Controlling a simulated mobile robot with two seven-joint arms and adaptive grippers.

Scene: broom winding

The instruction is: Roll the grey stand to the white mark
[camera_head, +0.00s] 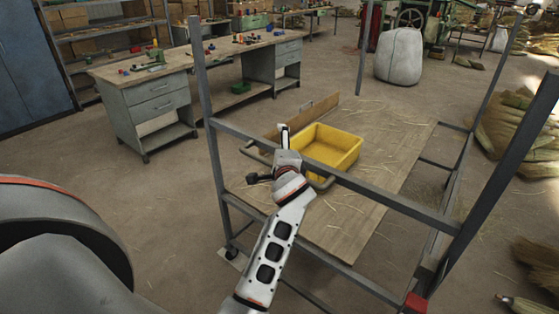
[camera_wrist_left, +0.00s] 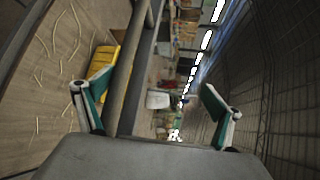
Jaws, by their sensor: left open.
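The grey stand (camera_head: 213,165) is a metal frame on casters with a wooden deck (camera_head: 385,150). A handle bar (camera_head: 322,185) sticks out from its near side. My left gripper (camera_head: 270,156) is open at this handle. In the left wrist view the open fingers (camera_wrist_left: 158,75) spread wide, and a grey bar (camera_wrist_left: 125,75) runs up beside the left finger; I cannot tell whether they touch. A pale patch on the floor (camera_head: 231,258), partly hidden at the near left caster, may be the white mark. My right gripper is not in view.
A yellow bin (camera_head: 335,143) sits on the deck among loose straw. A workbench (camera_head: 150,95) with drawers stands behind on the left. A white sack (camera_head: 400,56) and straw bundles (camera_head: 515,130) are at the back and right. The floor left of the stand is clear.

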